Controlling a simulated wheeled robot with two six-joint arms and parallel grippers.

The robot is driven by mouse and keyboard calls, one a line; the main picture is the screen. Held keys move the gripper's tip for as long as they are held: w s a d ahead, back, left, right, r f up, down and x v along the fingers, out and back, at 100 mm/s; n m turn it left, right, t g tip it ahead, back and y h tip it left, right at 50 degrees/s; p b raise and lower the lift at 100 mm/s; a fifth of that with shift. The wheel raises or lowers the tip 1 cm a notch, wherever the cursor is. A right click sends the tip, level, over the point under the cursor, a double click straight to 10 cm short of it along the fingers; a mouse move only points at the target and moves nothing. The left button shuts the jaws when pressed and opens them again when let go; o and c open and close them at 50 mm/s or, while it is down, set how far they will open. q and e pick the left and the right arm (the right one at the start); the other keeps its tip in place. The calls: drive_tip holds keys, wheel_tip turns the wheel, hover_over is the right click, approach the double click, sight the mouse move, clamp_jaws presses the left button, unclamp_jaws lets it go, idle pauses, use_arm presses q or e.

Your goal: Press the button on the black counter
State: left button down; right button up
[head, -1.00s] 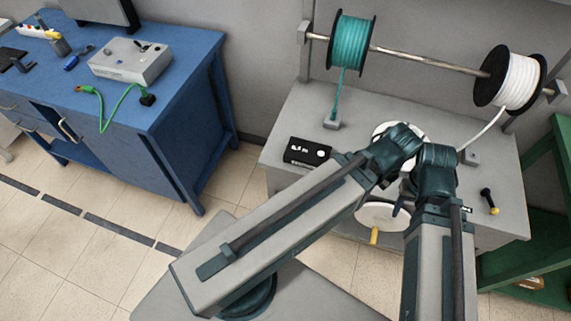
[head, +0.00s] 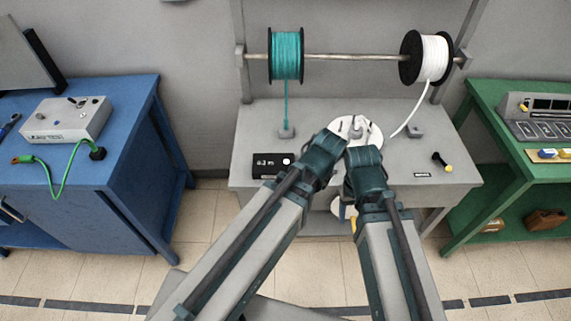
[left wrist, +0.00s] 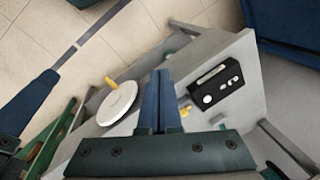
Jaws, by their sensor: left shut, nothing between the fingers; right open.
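The black counter (head: 272,166) sits on the grey bench (head: 240,178), near its front left edge. It has a lit display and a round white button (head: 286,161) at its right end. The counter also shows in the left wrist view (left wrist: 217,86), to the right of my fingers. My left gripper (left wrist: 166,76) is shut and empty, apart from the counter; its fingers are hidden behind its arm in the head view. My right gripper (head: 344,210) is partly hidden at the bench's front, right of the counter and apart from it, with its jaws open.
A teal spool (head: 286,55) and a white spool (head: 435,58) hang on a bar above the bench. A white disc (head: 372,132) lies behind my wrists. A white wheel with a yellow handle (left wrist: 118,103) is at the bench front. A blue cabinet (head: 130,195) stands left, a green shelf (head: 485,90) right.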

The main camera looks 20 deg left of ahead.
use_arm(q)
drive_tip(key=w+a+f+n+t+y+b, duration=0.2)
drive_tip(key=w+a+f+b, duration=0.15)
drive_tip(key=w, duration=0.55)
wheel_tip(320, 180, up, 2)
drive_tip(key=n+t+y+b, duration=0.2)
drive_tip(key=t+y+b, duration=0.1)
hover_over(286, 162)
drive_tip(key=shift+s+d+r, duration=0.15)
drive_tip(key=shift+s+d, duration=0.15)
drive_tip(key=shift+d, duration=0.1)
use_arm(e)
wheel_tip(286, 162, down, 8)
drive_tip(key=shift+r, duration=0.25)
drive_tip(key=shift+f, duration=0.1)
use_arm(q)
wheel_tip(286, 162, down, 9)
drive_tip(key=b, duration=0.8)
drive_tip(key=shift+b, duration=0.3)
use_arm(e)
wheel_tip(286, 162, down, 9)
use_arm(q)
drive_tip(key=shift+f+b, duration=0.35)
drive_tip(key=shift+b, duration=0.05)
use_arm(e)
drive_tip(key=shift+f, duration=0.25)
